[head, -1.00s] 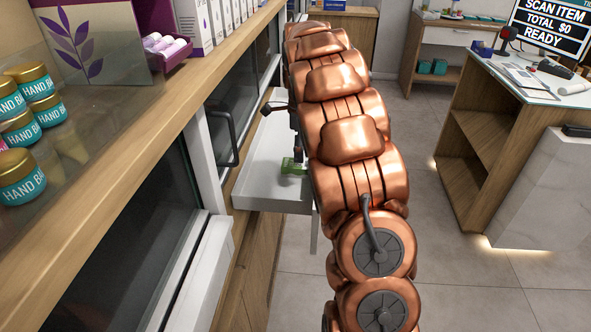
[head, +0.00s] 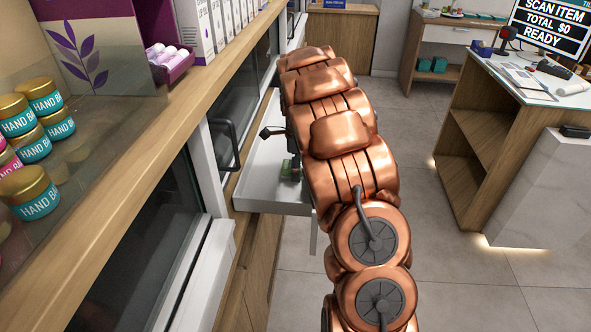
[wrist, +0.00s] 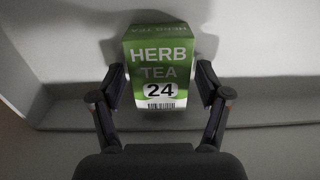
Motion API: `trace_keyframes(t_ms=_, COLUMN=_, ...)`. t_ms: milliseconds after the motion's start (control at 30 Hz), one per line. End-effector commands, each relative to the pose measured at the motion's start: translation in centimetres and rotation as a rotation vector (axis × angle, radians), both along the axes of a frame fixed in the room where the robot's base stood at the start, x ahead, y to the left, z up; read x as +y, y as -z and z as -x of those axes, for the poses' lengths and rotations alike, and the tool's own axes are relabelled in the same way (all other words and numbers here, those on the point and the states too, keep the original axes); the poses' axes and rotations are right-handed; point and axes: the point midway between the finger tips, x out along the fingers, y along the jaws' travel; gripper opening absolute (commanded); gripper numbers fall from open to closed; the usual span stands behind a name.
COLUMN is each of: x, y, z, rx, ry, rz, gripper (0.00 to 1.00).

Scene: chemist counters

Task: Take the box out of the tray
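The box (wrist: 160,70) is green and white, printed "HERB TEA 24" with a barcode. In the wrist view it is between the two fingers of my gripper (wrist: 160,86). The fingers are spread, one on each side, with a narrow gap at the box's sides.
The tray juts out from the counter front on the left, near a dark handle (head: 226,142). Above it a shelf holds hand balm jars (head: 35,190) and boxes. A checkout counter (head: 500,120) stands at right. Grey floor lies clear between.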

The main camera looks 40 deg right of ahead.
Motion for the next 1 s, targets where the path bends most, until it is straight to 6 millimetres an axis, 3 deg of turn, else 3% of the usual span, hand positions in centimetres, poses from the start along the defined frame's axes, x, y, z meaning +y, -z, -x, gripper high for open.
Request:
trace_keyframes(t_ms=67, x=0.0, y=0.0, z=0.0, rx=0.000, ry=0.000, rz=0.000, gripper=0.64)
trace_keyframes(t_ms=500, x=0.0, y=0.0, z=0.0, rx=0.000, ry=0.000, rz=0.000, gripper=0.18)
trace_keyframes(t_ms=800, x=0.0, y=-0.4, z=0.0, rx=-0.001, ry=0.000, rz=0.001, gripper=0.18)
trace_keyframes(t_ms=1000, x=-0.1, y=-3.1, z=-0.2, rx=-0.007, ry=-0.001, rz=0.004, gripper=0.18)
